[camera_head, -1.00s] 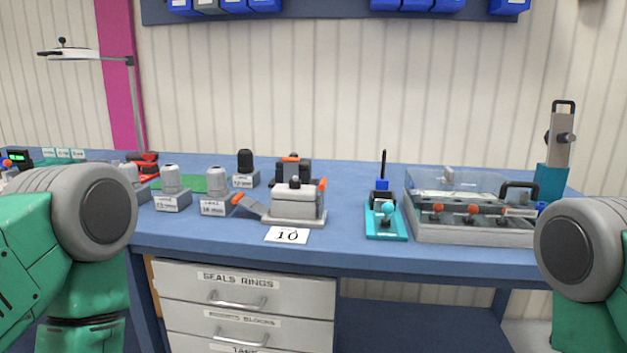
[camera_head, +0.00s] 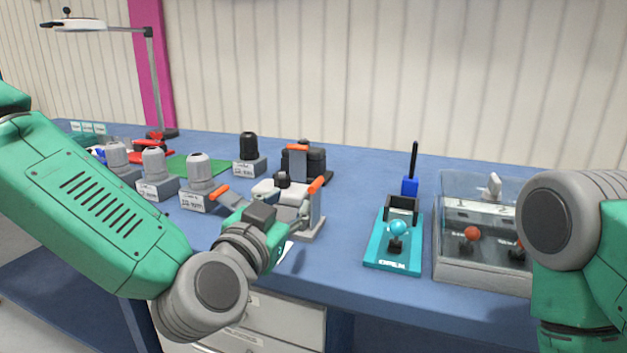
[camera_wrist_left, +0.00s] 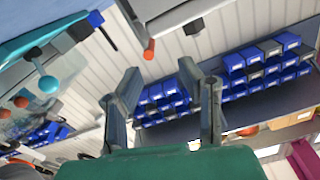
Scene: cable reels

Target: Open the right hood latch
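The light grey hood (camera_head: 275,187) stands on its base on the blue bench, partly hidden by my left gripper. Its right latch has an orange tip (camera_head: 315,186) at the hood's upper right. The left latch lever (camera_head: 219,192) sticks out to the left, away from the hood. My left gripper (camera_head: 300,212) is in front of the hood, close to its right side; contact cannot be told. In the left wrist view its two fingers (camera_wrist_left: 160,72) are apart with nothing between them, and an orange tip (camera_wrist_left: 149,48) shows just beyond them. My right gripper is out of frame.
A teal fixture (camera_head: 378,255) with a cyan ball stands right of the hood, then a clear-lidded box (camera_head: 455,270). Grey connectors on blocks (camera_head: 198,175) stand to the left. A dark orange-topped unit (camera_head: 303,160) is behind. Bare bench lies between hood and fixture.

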